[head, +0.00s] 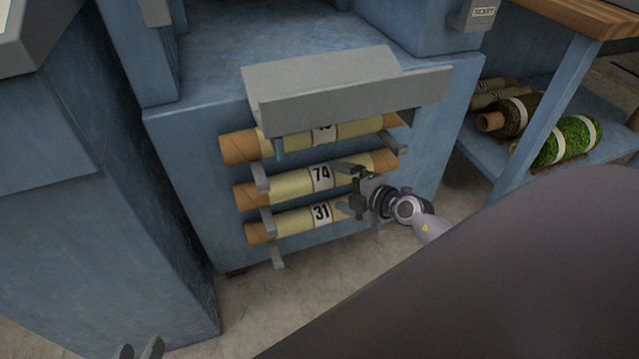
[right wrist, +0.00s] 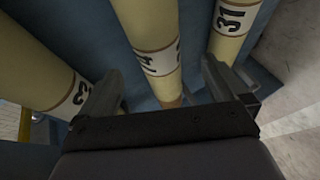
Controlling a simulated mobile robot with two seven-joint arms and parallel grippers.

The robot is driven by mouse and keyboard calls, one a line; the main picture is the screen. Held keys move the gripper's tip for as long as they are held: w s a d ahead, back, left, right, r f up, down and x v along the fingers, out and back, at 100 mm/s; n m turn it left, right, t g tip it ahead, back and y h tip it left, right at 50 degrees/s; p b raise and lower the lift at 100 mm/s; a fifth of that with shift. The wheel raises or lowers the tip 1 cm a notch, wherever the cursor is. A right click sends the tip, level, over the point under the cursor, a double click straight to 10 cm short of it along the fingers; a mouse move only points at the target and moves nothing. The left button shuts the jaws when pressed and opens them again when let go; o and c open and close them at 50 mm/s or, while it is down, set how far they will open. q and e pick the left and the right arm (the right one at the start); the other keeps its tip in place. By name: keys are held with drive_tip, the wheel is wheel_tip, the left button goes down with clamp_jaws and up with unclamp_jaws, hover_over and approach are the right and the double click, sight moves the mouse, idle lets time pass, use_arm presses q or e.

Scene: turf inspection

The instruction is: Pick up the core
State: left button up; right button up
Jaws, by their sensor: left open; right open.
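Three cardboard cores wrapped in pale yellow lie level, one above another, on grey brackets on a blue cabinet front. The middle core (head: 290,184) is labelled 74, the lowest core (head: 290,221) 31; the top core (head: 277,138) has a partly hidden label. My right gripper (head: 348,188) is open at the right part of the 74 and 31 cores. In the right wrist view, core 74 (right wrist: 152,22) runs between the open fingers (right wrist: 160,78), with core 31 (right wrist: 234,28) beyond the right finger. Contact cannot be told. My left gripper (head: 138,351) is open and empty at the bottom edge.
A grey angled shelf (head: 345,88) juts out above the top core. At right, a bench's lower shelf (head: 478,146) carries rolls, including a green turf roll (head: 566,142). A blue cabinet (head: 80,230) stands at left. Concrete floor (head: 275,296) lies below the rack.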

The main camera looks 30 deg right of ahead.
sight(328, 180)
drive_tip(key=b+x, duration=0.3)
drive_tip(key=x, duration=0.2)
drive_tip(key=shift+d, duration=0.15)
drive_tip(key=shift+w+b, duration=0.35)
drive_tip(key=shift+w, duration=0.2)
use_arm(q)
drive_tip(key=shift+w+d+f+t+h, duration=0.1)
drive_tip(key=shift+d+f+t+h, duration=0.05)
drive_tip(key=shift+d+h, duration=0.2)
drive_tip(key=shift+w+d+f+t+h, duration=0.15)
drive_tip(key=shift+d+h, duration=0.1)
drive_tip(key=shift+d, duration=0.15)
use_arm(e)
drive_tip(key=c, duration=1.5)
drive_tip(key=shift+r, duration=0.1)
